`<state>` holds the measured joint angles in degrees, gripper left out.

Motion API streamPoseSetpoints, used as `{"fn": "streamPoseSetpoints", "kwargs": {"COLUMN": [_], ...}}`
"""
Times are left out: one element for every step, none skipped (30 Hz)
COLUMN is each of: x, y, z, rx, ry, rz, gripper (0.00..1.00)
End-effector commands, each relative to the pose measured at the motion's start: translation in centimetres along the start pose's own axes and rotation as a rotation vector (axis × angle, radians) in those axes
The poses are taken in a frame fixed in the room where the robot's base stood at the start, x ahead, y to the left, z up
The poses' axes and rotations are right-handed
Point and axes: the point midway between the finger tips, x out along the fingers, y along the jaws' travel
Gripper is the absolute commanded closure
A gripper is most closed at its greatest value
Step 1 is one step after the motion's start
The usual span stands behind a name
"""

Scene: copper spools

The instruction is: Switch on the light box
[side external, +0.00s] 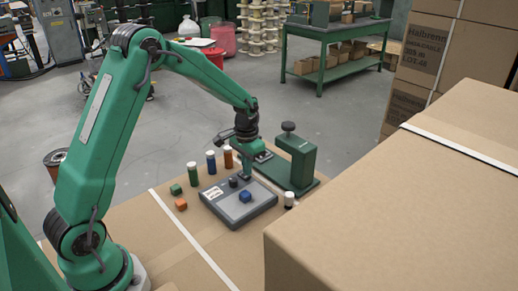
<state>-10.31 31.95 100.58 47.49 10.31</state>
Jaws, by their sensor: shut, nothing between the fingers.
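A flat grey box (222,211), which looks like the light box, lies on the cardboard surface with a pale panel on top. A small blue cube (245,197) sits on the panel. A small dark knob-like part (233,181) stands at its back edge, with a small pale label near the back left corner. My gripper (246,177) points down at the back edge of the box, just right of the dark part. It is shut and empty. I cannot tell whether it touches the box. No glow shows on the panel.
A green stand with a black knob (298,158) is close on the right. Green (176,189) and orange (181,204) cubes lie left. A large carton (400,220) blocks the front right.

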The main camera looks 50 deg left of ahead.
Motion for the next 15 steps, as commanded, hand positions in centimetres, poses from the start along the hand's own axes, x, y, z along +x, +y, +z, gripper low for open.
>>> {"fn": "streamPoseSetpoints", "kwargs": {"x": [0.09,0.12,0.16,0.19,0.22,0.27,0.3,0.33,0.37,0.4,0.43,0.47,0.5,0.53,0.57], "y": [0.0,0.0,0.0,0.0,0.0,0.0,0.0,0.0,0.0,0.0,0.0,0.0,0.0,0.0,0.0], "z": [0.01,0.01,0.01,0.01,0.01,0.01,0.0,0.01,0.0,0.0,0.0,0.0,0.0,-0.01,-0.01], "rx": [0.0,0.0,0.0,0.0,0.0,0.0,0.0,0.0,0.0,0.0,0.0,0.0,0.0,0.0,0.0], "ry": [-0.001,-0.001,-0.001,0.0,0.0,0.0,0.0,0.0,0.0,0.0,0.0,0.0,0.0,0.0,0.0], "rz": [0.0,0.0,0.0,0.0,0.0,0.0,0.0,0.0,0.0,0.0,0.0,0.0,0.0,0.0,0.0], "gripper": [1.0,1.0,1.0,1.0,1.0,1.0,1.0,1.0,1.0,1.0,1.0,1.0,1.0,1.0,1.0]}}
